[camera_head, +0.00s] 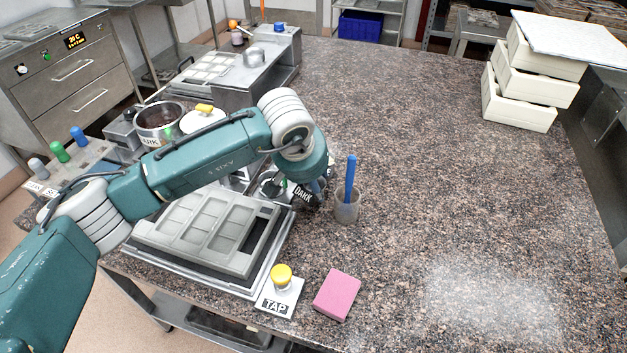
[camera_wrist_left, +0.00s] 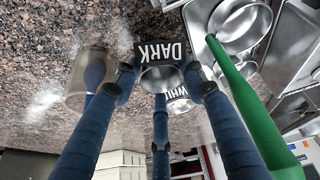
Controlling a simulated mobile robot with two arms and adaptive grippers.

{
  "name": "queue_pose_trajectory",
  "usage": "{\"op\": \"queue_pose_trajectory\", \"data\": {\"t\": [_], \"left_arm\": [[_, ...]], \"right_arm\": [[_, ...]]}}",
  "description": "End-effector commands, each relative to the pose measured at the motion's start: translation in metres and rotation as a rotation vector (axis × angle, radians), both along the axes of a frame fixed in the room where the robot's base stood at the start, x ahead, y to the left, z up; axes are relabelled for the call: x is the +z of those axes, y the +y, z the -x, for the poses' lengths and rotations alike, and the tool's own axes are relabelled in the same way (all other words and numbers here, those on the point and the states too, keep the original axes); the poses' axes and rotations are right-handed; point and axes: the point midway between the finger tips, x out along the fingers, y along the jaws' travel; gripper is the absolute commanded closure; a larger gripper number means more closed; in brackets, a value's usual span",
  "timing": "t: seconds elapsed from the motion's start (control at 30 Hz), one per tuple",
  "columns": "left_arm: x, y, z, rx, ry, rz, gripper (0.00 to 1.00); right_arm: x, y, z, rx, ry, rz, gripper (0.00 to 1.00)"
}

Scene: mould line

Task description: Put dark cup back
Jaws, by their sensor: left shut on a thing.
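The dark cup (camera_head: 305,193), with a black DARK label, is at the end of my left arm in the head view. Behind the cup in the wrist view is a metal cup with a partly hidden white label (camera_wrist_left: 178,92). I cannot tell whether the dark cup touches the counter. My right gripper is not in view.
A clear cup with a blue-handled tool (camera_head: 348,207) stands close right of the gripper. The grey mould (camera_head: 213,233) lies on a tray below my arm. A TAP pad (camera_head: 279,300) and pink sponge (camera_head: 337,294) lie in front. The counter's right side is clear before white boxes (camera_head: 517,110).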

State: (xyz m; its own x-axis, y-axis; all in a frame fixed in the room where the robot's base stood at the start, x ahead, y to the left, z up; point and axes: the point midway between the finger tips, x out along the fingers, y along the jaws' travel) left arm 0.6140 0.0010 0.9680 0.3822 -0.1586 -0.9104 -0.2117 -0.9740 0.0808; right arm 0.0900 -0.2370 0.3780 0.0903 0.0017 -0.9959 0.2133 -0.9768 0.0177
Motion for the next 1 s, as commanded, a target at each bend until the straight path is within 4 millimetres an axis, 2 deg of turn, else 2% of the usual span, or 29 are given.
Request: {"op": "queue_pose_trajectory", "data": {"t": [0.03,0.07,0.13,0.5,0.57,1.0], "left_arm": [[-0.003,0.000,0.000,0.000,-0.001,0.000,0.90],[-0.001,0.000,0.000,0.000,0.000,0.000,0.53],[-0.001,0.000,0.000,0.000,0.000,0.000,0.39],[0.004,0.000,0.000,0.001,0.001,0.000,0.39],[0.007,0.001,0.002,-0.001,-0.003,0.001,0.39],[0.087,0.015,0.035,-0.001,-0.005,0.001,0.39]], "right_arm": [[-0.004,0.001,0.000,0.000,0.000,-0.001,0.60],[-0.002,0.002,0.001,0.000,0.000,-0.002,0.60],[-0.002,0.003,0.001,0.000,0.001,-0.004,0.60],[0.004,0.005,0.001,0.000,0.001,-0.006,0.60],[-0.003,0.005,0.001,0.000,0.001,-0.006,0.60],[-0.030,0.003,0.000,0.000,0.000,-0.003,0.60]]}}
